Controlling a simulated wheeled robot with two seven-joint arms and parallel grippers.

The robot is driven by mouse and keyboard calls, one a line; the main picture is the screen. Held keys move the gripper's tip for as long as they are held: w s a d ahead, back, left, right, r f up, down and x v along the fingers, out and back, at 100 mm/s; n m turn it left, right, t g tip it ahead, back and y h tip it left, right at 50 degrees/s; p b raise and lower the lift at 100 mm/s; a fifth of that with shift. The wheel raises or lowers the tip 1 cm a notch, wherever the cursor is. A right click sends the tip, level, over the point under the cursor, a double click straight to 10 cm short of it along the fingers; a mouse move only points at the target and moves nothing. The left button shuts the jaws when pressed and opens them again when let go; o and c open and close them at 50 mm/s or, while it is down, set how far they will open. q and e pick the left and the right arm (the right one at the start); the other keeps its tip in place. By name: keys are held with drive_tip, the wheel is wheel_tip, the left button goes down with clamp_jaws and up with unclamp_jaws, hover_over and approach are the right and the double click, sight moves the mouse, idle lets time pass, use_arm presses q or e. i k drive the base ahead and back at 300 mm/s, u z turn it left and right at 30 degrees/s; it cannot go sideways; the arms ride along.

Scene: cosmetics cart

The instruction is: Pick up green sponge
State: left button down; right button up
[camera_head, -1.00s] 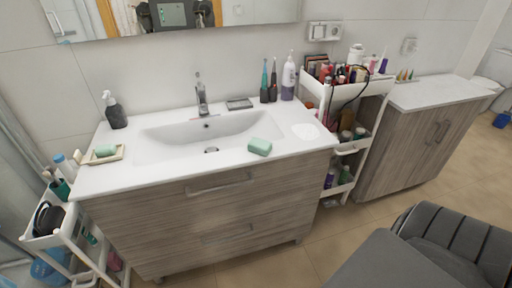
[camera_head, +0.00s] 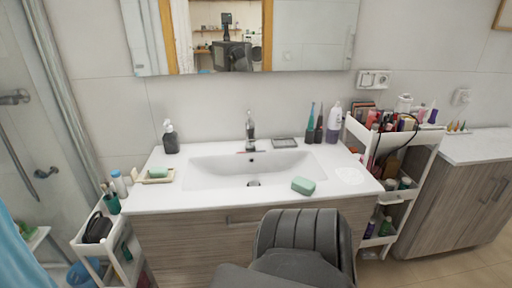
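A green sponge (camera_head: 303,186) lies on the front rim of the white sink counter (camera_head: 215,200), right of the basin's middle. A second, smaller green block (camera_head: 158,173) rests in a pale dish (camera_head: 146,180) at the counter's left end; I cannot tell whether it is soap or a sponge. Neither of my grippers is in view. Nothing touches or covers the sponge.
A faucet (camera_head: 250,131) stands behind the basin. A dark soap dispenser (camera_head: 170,138) is at the back left; bottles (camera_head: 333,123) stand at the back right. A loaded white cart (camera_head: 398,196) flanks the right side, another cart (camera_head: 90,245) the left. A mirror (camera_head: 308,35) hangs above.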

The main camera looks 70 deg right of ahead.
sight(303, 187)
drive_tip(key=u, duration=0.05)
drive_tip(key=i, duration=1.55)
drive_tip(key=z, duration=2.3)
